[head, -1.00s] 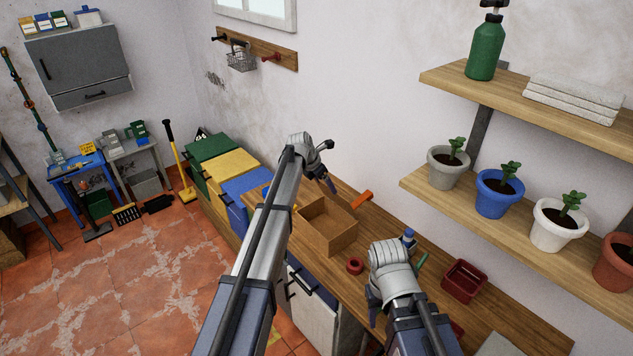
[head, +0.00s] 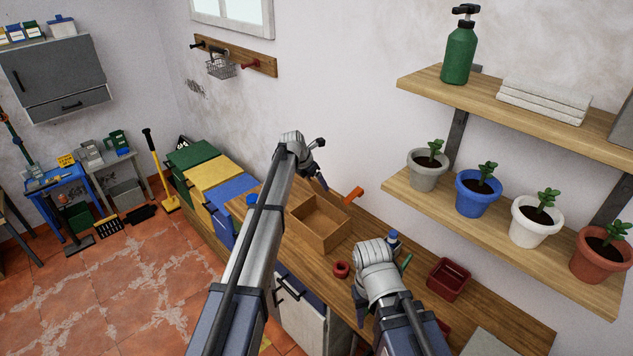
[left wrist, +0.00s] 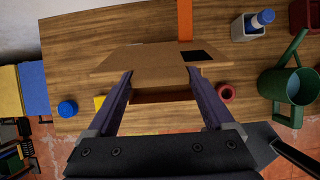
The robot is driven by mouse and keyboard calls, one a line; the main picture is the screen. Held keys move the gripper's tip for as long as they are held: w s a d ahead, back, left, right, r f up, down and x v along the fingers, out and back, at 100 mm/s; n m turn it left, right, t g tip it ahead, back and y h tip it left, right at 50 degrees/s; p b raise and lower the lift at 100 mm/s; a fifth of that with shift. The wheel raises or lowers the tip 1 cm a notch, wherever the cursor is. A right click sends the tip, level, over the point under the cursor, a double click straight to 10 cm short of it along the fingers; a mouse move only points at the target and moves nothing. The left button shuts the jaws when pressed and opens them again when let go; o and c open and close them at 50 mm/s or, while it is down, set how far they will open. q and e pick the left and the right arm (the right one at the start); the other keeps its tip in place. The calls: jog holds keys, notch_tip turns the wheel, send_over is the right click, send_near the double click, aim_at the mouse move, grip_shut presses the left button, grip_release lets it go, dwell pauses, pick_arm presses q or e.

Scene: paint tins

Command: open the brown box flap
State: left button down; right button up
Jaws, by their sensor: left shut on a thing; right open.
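The brown box (head: 320,228) stands on the wooden worktop, its inside visible from above in the head view. The left wrist view shows a tan cardboard panel, the brown box flap (left wrist: 140,60), with a dark square patch at its right. My left gripper (head: 323,182) is at the far side of the box. In the left wrist view its two fingers (left wrist: 166,76) lie at either side of the cardboard's near part, shut on it. The exact contact is small and partly hidden. My right gripper (head: 360,306) is open at the worktop's front, its fingertips partly hidden.
An orange bar (head: 354,195) stands by the box. A red ring (head: 341,269), a blue-capped bottle (head: 393,241) and a red bin (head: 448,280) are on the worktop. A green watering can (left wrist: 287,85) shows in the wrist view. Potted plants stand on a shelf (head: 400,187) at right.

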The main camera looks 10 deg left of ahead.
dwell(0.6)
pick_arm(q)
grip_release()
jog(key=shift+r, duration=0.15)
jog(key=p+v, duration=0.7)
jog(key=shift+s+r, duration=0.2)
jog(key=shift+r, duration=0.1)
jog(key=shift+a+f, duration=0.1)
